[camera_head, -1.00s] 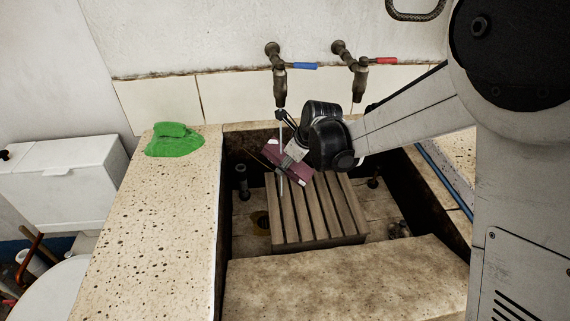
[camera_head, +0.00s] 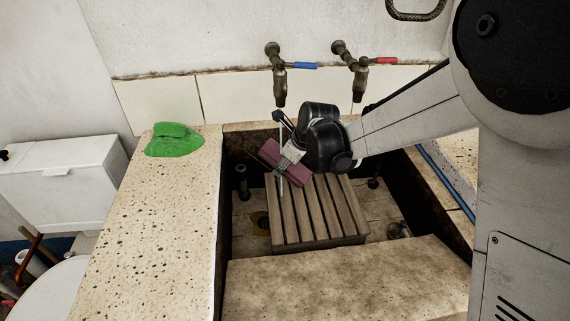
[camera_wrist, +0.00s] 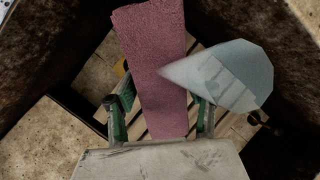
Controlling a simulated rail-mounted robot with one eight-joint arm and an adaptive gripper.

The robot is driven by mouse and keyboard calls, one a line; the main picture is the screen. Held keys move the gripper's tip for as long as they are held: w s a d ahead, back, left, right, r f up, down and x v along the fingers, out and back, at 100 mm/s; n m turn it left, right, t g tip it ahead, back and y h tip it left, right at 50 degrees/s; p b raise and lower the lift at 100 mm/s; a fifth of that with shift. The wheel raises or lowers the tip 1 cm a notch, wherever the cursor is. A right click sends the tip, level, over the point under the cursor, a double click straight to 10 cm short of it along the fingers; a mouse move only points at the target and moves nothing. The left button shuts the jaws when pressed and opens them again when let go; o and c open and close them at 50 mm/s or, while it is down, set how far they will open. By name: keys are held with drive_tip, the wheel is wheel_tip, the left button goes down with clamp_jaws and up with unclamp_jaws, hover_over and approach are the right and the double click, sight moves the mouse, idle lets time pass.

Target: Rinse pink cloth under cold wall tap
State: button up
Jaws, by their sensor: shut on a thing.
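The pink cloth (camera_head: 292,172) is held out as a flat strip above the slatted wooden rack (camera_head: 317,210) in the trough. My gripper (camera_head: 284,161) is shut on its middle. In the wrist view the cloth (camera_wrist: 152,60) runs between my two fingers. The cold wall tap (camera_head: 280,84), with a blue lever (camera_head: 303,66), is above and just behind. A thin stream of water (camera_head: 281,135) falls from it and crosses the cloth in the head view. In the wrist view the pale stream (camera_wrist: 225,75) overlaps the cloth's right edge. Exact contact is hard to tell.
A second tap with a red lever (camera_head: 383,60) is right of the cold one. A green cloth (camera_head: 174,141) lies on the stone ledge (camera_head: 158,215) at left. The trough's dark walls surround my gripper, and its front stone edge (camera_head: 345,280) is clear.

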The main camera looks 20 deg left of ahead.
sight(302, 180)
drive_tip(key=shift+s+d, duration=0.75)
drive_tip(key=shift+d, duration=0.35)
drive_tip(key=shift+s+d, duration=0.7)
drive_tip(key=shift+d, duration=0.45)
drive_tip(key=shift+s+d, duration=0.75)
drive_tip(key=shift+d, duration=0.35)
drive_tip(key=s+d+r+p, duration=0.2)
drive_tip(key=d+r, duration=0.2)
drive_tip(key=shift+s, duration=0.35)
drive_tip(key=shift+d, duration=0.1)
drive_tip(key=w+d+r+n+g+p, duration=0.2)
drive_tip(key=w+d+r+n+g, duration=0.2)
drive_tip(key=d+n, duration=0.4)
drive_tip(key=w+d+r+n+g+h+p, duration=0.1)
drive_tip(key=w+d+r+n+g, duration=0.2)
drive_tip(key=d, duration=1.8)
drive_tip(key=w+r+n, duration=0.3)
drive_tip(key=r+n, duration=0.1)
drive_tip(key=n, duration=0.2)
drive_tip(key=shift+w+g+p, duration=0.3)
drive_tip(key=shift+g+p, duration=0.05)
drive_tip(key=shift+g, duration=0.05)
